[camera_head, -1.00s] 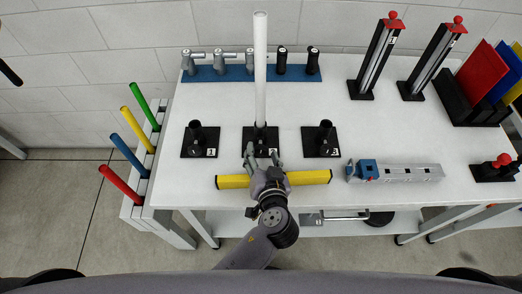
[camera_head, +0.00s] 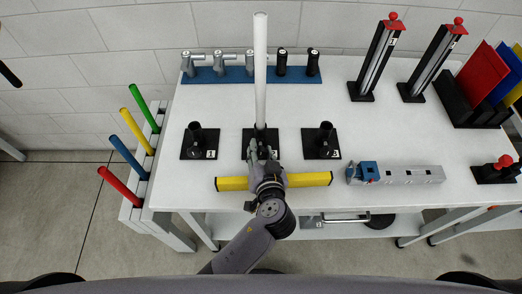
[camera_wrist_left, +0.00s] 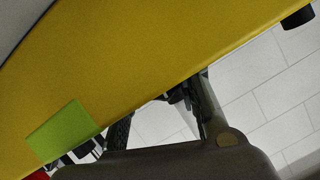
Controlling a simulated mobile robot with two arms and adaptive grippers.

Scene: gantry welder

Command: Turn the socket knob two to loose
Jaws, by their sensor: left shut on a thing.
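Socket two, on the middle black base plate (camera_head: 247,153), holds a tall white tube (camera_head: 260,70) upright. My left gripper (camera_head: 262,150) is at the near side of this socket and shut on its knob. The fingers and wrist hide the knob and the number label in the head view. The wrist view shows only dark parts of the gripper (camera_wrist_left: 200,100) beyond the yellow bar, and the knob cannot be made out there. My right gripper is not in view.
A yellow bar (camera_head: 232,184) lies beneath my left wrist and fills much of the wrist view (camera_wrist_left: 150,70). Sockets one (camera_head: 197,142) and three (camera_head: 323,142) stand empty on either side. A blue tool rack (camera_head: 225,74) is behind, and a grey rail (camera_head: 410,174) lies at right.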

